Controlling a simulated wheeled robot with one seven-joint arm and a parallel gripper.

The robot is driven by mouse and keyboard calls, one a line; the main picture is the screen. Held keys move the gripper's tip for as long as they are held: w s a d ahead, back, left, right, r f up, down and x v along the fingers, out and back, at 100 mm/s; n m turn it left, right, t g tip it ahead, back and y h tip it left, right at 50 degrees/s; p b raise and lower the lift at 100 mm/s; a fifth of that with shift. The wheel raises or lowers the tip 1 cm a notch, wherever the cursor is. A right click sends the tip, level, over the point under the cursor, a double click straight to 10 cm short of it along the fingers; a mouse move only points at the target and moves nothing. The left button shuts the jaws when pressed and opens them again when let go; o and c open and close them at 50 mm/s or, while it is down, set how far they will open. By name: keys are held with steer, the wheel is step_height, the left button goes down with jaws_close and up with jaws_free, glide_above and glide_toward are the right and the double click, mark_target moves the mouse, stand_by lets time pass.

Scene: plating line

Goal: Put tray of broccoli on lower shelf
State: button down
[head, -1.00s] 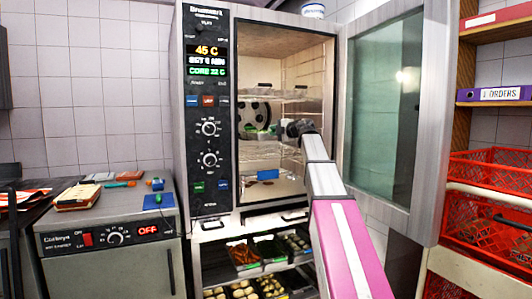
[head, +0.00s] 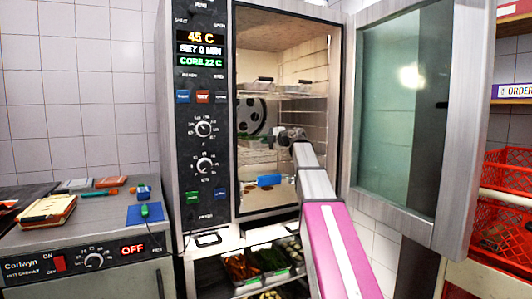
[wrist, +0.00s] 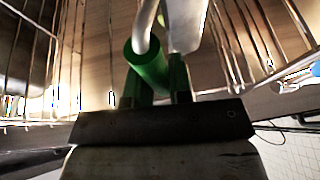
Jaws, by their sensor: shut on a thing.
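My gripper (head: 280,136) reaches into the open steel oven cabinet (head: 220,195), at mid-height below the upper rack. In the wrist view my gripper (wrist: 155,85) is shut on a green tubular grip (wrist: 148,66) with a bent metal rod; a pale metal piece is beside it. This looks like the handle of the tray of broccoli. The tray itself is mostly hidden; only a faint green patch (head: 257,141) shows left of the gripper. Wire racks stand at both sides in the wrist view. I cannot tell whether the tray touches the lower shelf.
Metal trays (head: 265,83) sit on the upper rack. A blue item (head: 269,180) is low inside the cabinet. The glass door (head: 400,110) stands open at right. Food trays (head: 255,262) are below the oven. A hot cabinet (head: 90,258) is at left, red crates (head: 508,205) at right.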

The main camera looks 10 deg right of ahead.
steer(key=shift+f, duration=2.7)
steer(key=c, duration=1)
jaws_free()
steer(key=shift+c, duration=0.2)
steer(key=f+v, duration=0.1)
steer(key=v, duration=1.1)
steer(key=shift+r, duration=0.45)
